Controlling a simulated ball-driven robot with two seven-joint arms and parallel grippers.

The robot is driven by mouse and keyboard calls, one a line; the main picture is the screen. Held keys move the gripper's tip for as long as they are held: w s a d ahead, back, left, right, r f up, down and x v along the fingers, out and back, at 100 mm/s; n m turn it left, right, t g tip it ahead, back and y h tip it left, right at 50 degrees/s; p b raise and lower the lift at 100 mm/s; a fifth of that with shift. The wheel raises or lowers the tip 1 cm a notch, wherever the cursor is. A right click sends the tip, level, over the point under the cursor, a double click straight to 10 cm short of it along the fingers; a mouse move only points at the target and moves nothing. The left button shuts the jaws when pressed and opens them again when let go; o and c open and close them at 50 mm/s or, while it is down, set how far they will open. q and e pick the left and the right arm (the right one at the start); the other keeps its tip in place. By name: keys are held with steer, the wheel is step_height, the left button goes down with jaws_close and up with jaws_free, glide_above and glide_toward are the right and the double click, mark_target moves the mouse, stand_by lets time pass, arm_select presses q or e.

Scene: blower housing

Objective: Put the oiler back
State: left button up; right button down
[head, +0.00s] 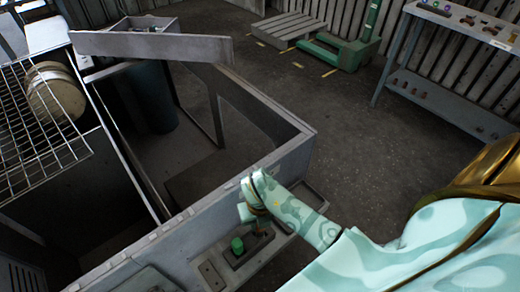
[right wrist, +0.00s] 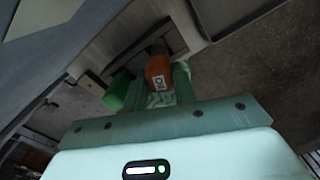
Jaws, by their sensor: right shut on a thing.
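The oiler, orange with a white label, shows in the right wrist view (right wrist: 158,71) between the fingers of my right gripper (right wrist: 162,88). In the head view my right gripper (head: 256,208) is low over the small ledge tray (head: 210,275) on the housing's outer side. It is shut on the oiler, and only a little orange-brown shows below the fingers there. I cannot tell whether the oiler touches the tray. A green-capped thing (head: 237,245) stands on the tray just beside the gripper; it also shows in the right wrist view (right wrist: 118,86). My left gripper is out of view.
The open housing (head: 290,150) has raised walls and a loose-looking plank (head: 150,46) across its top. A wire rack (head: 40,150) with a round tan drum (head: 55,92) is at left. A shelf bench (head: 450,100) and a pallet (head: 288,28) stand behind. The floor between is clear.

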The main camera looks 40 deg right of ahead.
steer(key=shift+r, duration=0.1)
steer(key=c, duration=0.6)
jaws_free()
step_height(320, 180, up, 8)
steer(key=p, duration=0.8)
stand_by(0.3)
